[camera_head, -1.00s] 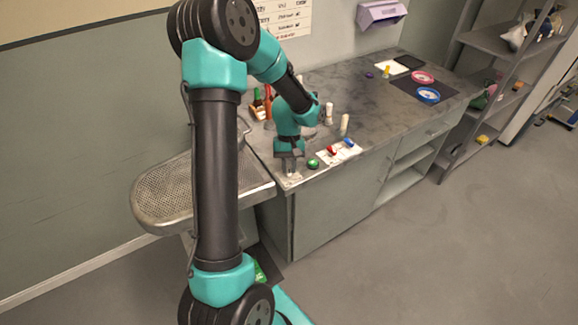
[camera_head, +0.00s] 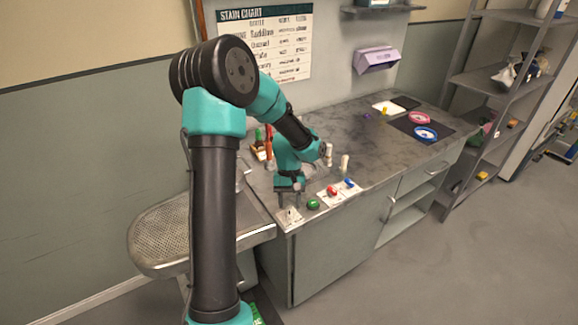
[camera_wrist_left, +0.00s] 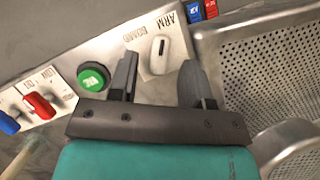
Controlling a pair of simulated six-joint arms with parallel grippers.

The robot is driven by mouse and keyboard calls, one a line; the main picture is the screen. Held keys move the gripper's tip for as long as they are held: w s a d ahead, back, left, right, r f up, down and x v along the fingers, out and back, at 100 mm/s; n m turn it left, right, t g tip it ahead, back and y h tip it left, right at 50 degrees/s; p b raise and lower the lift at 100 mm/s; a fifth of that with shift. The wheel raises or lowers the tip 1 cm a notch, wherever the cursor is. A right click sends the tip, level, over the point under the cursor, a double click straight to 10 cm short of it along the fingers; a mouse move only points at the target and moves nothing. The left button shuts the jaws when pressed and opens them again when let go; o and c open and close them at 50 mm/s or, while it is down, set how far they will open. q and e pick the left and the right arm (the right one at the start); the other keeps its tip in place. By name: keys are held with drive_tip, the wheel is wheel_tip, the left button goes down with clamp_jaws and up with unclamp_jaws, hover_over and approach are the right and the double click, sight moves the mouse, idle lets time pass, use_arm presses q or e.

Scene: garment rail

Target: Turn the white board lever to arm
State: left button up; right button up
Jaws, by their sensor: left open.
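The white board lever (camera_wrist_left: 156,61) sits on the pale control panel (camera_wrist_left: 62,62) in the left wrist view. Its black mark is at the end near the word ARM; the word BOARD is printed to its left. My left gripper (camera_wrist_left: 160,72) is open, with one fingertip on each side of the lever. Whether either finger touches it, I cannot tell. In the head view my left gripper (camera_head: 290,206) points down at the panel corner (camera_head: 290,220) at the worktop's left end; the lever is too small to make out there. My right gripper is not in view.
A green button (camera_wrist_left: 93,77), a red lever (camera_wrist_left: 40,105) and a blue lever (camera_wrist_left: 8,123) are left of the white lever. A perforated metal board (camera_wrist_left: 275,65) lies to the right. Bottles (camera_head: 344,163) stand behind the panel. The worktop's middle (camera_head: 385,150) is mostly clear.

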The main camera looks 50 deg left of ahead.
use_arm(q)
drive_tip(key=v, duration=1.5)
drive_tip(key=shift+r, duration=0.2)
